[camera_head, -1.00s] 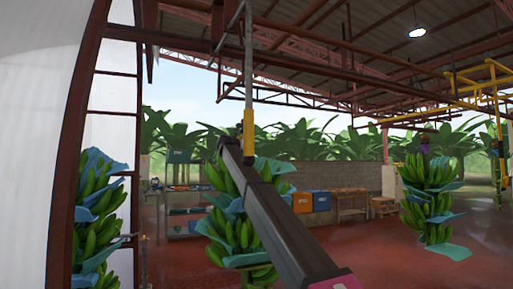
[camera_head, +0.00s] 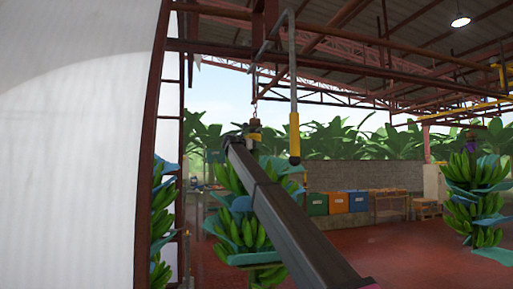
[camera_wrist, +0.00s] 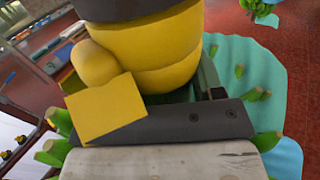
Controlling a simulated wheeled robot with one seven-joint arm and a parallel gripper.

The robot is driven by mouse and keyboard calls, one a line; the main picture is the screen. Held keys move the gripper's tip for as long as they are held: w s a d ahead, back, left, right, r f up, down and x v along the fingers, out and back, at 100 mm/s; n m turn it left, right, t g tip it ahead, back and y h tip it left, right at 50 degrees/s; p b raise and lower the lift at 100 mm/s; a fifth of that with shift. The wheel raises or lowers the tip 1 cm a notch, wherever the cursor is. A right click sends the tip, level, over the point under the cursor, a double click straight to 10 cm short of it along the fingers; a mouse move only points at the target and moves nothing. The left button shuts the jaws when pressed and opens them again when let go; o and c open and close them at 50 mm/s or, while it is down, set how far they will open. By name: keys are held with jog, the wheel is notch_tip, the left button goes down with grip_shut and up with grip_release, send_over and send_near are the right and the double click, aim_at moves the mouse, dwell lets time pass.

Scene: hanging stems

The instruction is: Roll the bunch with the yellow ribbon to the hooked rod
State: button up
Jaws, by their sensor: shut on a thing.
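The bunch with the yellow ribbon (camera_head: 234,231) hangs near the middle of the head view, green with blue sheets between its hands. Its yellow ribbon (camera_head: 254,137) is near the top, below a chain and hook on the rail. In the wrist view the ribbon (camera_wrist: 150,50) looks large, with a knot and a loose square end. My gripper (camera_head: 240,139) is shut on the bunch's stem at the ribbon; my arm hides part of the bunch. The hooked rod (camera_head: 293,75), grey with a yellow lower end, hangs just right of the bunch in the picture, with a visible gap.
A white curved wall (camera_head: 80,150) and a dark ladder-like frame (camera_head: 172,90) fill the left. Another bunch (camera_head: 163,215) hangs by the frame, and one (camera_head: 475,200) at the right. Crates (camera_head: 337,202) stand along the back wall. Red floor lies open at right.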

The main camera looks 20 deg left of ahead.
dwell(0.3)
jog(key=o, duration=1.3)
jog(key=shift+c, duration=0.2)
jog(key=v, duration=1.1)
